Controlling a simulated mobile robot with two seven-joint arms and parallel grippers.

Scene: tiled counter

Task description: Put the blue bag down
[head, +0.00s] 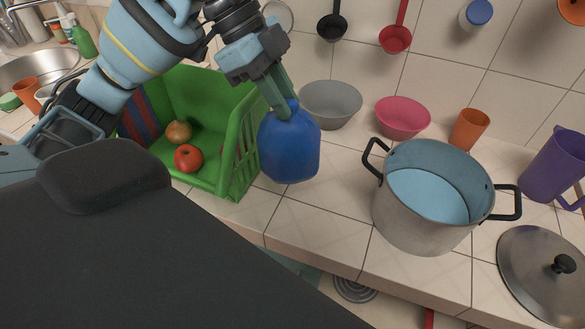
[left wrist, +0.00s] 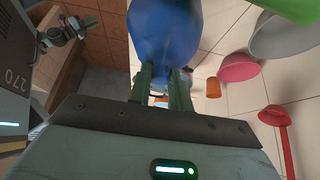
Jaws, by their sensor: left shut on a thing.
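The blue bag (head: 289,150) is a rounded, solid blue shape in the middle of the head view. My left gripper (head: 284,108) comes down from above and is shut on the top of the bag. The bag hangs beside the right wall of the green crate and in front of the grey bowl. I cannot tell whether its bottom touches the counter. In the left wrist view the bag (left wrist: 165,35) shows between and beyond the green fingers.
The green crate (head: 203,172) holds a red tomato (head: 188,157) and an onion (head: 179,132). A grey bowl (head: 331,104), a pink bowl (head: 402,117) and a large pot (head: 418,215) stand to the right. The tiled counter (head: 314,220) is clear between crate and pot.

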